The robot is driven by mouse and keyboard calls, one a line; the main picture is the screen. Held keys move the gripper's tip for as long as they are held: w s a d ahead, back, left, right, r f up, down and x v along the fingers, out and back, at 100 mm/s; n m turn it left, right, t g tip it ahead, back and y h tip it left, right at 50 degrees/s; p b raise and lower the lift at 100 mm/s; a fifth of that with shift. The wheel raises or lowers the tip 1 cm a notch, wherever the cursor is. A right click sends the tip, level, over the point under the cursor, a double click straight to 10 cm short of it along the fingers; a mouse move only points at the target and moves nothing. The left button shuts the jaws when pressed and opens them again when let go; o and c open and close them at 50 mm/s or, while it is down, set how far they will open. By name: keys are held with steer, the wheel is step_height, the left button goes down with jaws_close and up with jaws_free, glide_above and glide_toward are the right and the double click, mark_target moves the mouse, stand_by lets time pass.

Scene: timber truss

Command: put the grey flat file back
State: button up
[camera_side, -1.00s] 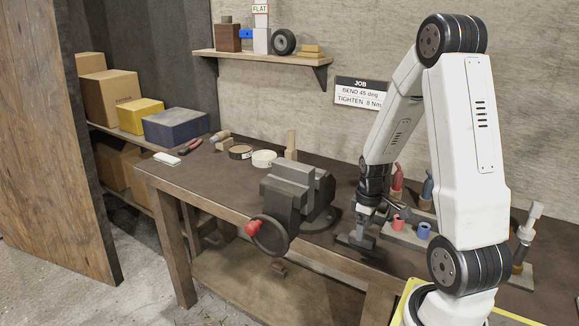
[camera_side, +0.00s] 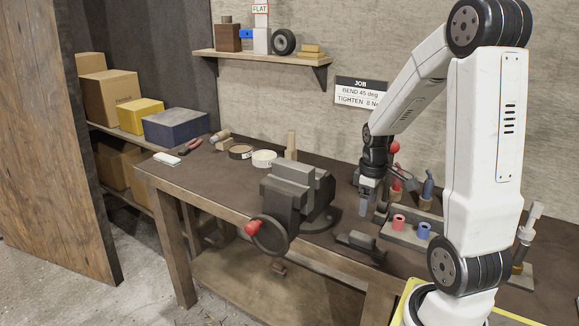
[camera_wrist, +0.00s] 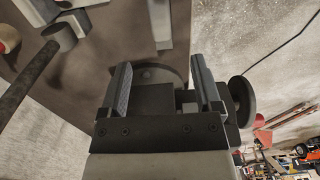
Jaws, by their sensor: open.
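My gripper (camera_side: 366,208) hangs above the bench, right of the vise. In the wrist view its jaws (camera_wrist: 163,85) are apart with nothing gripped between them. A dark, low block-like piece (camera_side: 357,242) with a short grey cylinder lies on the bench below the gripper. I cannot tell whether it is the grey flat file. The tool rack (camera_side: 408,238), with a red and a blue socket, stands just right of it. In the wrist view a dark rod (camera_wrist: 27,80) and a grey cylinder (camera_wrist: 60,33) show at upper left; neither is clearly the file.
The vise (camera_side: 293,193) with its red-knobbed wheel (camera_side: 270,237) stands left of the gripper. Red-handled (camera_side: 400,180) and blue-handled (camera_side: 428,188) tools stand behind the rack. The bench (camera_side: 215,178) has clear room left of the vise.

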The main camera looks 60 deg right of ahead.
steer(key=shift+a, duration=0.1)
stand_by(0.3)
steer(key=w+a+f+t, duration=0.1)
steer(key=w+a, duration=0.1)
steer(key=a, duration=0.9)
steer(key=w+a+f+t, duration=0.1)
steer(key=w+a, duration=0.2)
steer(key=a, duration=0.9)
steer(key=shift+w+a+t, duration=0.15)
steer(key=shift+w+t, duration=0.1)
steer(key=shift+t, duration=0.05)
